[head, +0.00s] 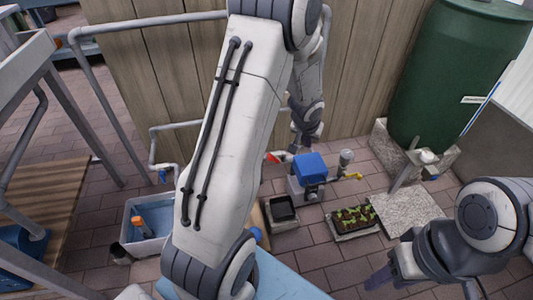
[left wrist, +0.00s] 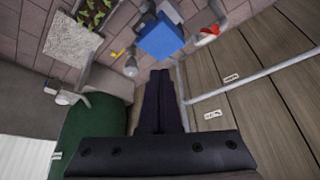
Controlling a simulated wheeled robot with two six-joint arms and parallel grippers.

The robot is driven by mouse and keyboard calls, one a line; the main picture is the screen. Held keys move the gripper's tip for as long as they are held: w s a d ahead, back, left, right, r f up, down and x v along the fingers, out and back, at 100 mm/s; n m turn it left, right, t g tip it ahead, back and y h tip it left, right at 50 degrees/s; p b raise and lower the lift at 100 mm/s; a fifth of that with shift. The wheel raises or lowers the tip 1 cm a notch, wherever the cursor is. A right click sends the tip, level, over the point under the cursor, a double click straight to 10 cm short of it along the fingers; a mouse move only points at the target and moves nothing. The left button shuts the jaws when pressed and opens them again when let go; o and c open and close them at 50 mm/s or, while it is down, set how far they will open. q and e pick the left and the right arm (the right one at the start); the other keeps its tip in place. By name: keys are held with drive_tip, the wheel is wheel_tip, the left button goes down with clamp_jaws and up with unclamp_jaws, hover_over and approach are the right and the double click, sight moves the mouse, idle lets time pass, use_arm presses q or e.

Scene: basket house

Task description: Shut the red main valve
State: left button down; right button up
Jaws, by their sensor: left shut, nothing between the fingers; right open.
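The red valve handle (head: 275,157) shows just left of the blue pump box (head: 311,166), low by the wooden fence. In the left wrist view the red handle (left wrist: 208,32) is right of the blue box (left wrist: 160,40), with a white part beside it. My left gripper (head: 297,146) hangs down from its arm above and behind the blue box. In the wrist view its dark fingers (left wrist: 160,78) are together and empty, pointing at the box and apart from the red handle. The valve body is mostly hidden. My right gripper (head: 382,279) is open and empty at the lower right.
A green water barrel (head: 450,75) stands at the right. A seedling tray (head: 353,220) and a black tray (head: 283,207) lie on the paving. A grey bin (head: 140,225) is at the left. A grey pipe (left wrist: 255,75) runs along the fence.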

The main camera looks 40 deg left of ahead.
use_arm(q)
drive_tip(key=s+a+f+n+t+h, duration=0.15)
drive_tip(key=a+f+n, duration=0.25)
drive_tip(key=a+f, duration=0.6)
drive_tip(key=s+a+f+n+t+y, duration=0.1)
drive_tip(key=s+a+f+n+t, duration=0.15)
drive_tip(key=a+f, duration=0.85)
drive_tip(key=w+f+g+b, duration=0.1)
drive_tip(key=w+f+b, duration=0.3)
drive_tip(key=w, duration=0.4)
drive_tip(key=shift+w+d+f+b, duration=0.2)
drive_tip(key=shift+f+b, duration=0.2)
drive_tip(key=shift+b, duration=0.5)
drive_tip(key=shift+a+n+h, duration=0.1)
drive_tip(key=shift+n+h, duration=0.15)
